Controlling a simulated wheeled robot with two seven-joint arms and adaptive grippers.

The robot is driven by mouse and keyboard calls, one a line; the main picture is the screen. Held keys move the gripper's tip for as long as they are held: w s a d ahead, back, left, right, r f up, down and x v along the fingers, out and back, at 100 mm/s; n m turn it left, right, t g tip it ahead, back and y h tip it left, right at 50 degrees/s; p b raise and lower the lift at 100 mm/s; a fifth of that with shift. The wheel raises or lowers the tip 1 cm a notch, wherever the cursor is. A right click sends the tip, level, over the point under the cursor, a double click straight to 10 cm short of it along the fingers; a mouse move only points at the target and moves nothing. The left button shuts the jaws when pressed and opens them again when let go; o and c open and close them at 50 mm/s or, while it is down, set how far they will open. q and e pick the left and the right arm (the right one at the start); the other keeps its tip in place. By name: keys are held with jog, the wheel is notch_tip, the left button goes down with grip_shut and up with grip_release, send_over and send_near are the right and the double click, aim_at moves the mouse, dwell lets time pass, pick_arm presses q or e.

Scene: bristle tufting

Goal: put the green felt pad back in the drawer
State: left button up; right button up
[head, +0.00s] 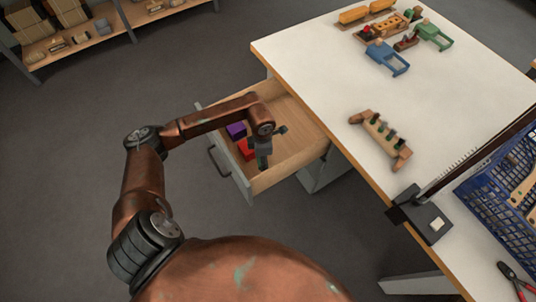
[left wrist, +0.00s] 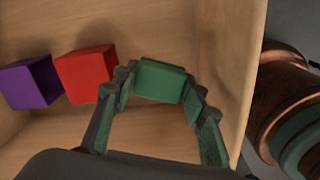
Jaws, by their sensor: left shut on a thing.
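The green felt pad (left wrist: 160,82) is a small dark green block between the fingertips of my left gripper (left wrist: 159,88) in the left wrist view. The gripper is shut on it. The pad is over or on the floor of the open wooden drawer (left wrist: 215,45); I cannot tell if it touches the floor. In the head view my left gripper (head: 263,160) reaches down into the drawer (head: 290,108) near its front right corner. A red block (left wrist: 86,72) is just left of the pad, and a purple block (left wrist: 30,84) is beyond it. My right gripper is not in view.
The drawer's side wall is close to the right of the gripper. The white workbench (head: 330,50) holds a wooden rack (head: 383,138), blue and green clamp-like pieces, a dark fixture (head: 425,215), a blue crate (head: 490,205) and red-handled pliers (head: 512,278). A shelf with boxes stands at upper left.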

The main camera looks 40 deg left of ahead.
pick_arm(q)
notch_tip(320, 180, down, 7)
jog(key=shift+r+b, duration=0.1)
jog(key=shift+b, duration=0.8)
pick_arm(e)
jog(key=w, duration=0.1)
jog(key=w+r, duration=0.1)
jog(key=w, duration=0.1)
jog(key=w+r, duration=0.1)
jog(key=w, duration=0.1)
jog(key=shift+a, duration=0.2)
pick_arm(q)
jog(key=shift+f, duration=0.25)
jog(key=shift+f, duration=0.1)
jog(key=o, duration=1.2)
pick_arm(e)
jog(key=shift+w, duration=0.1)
pick_arm(q)
jog(key=shift+r, duration=0.45)
notch_tip(320, 180, up, 12)
jog(key=p, duration=0.3)
jog(key=shift+f, duration=0.25)
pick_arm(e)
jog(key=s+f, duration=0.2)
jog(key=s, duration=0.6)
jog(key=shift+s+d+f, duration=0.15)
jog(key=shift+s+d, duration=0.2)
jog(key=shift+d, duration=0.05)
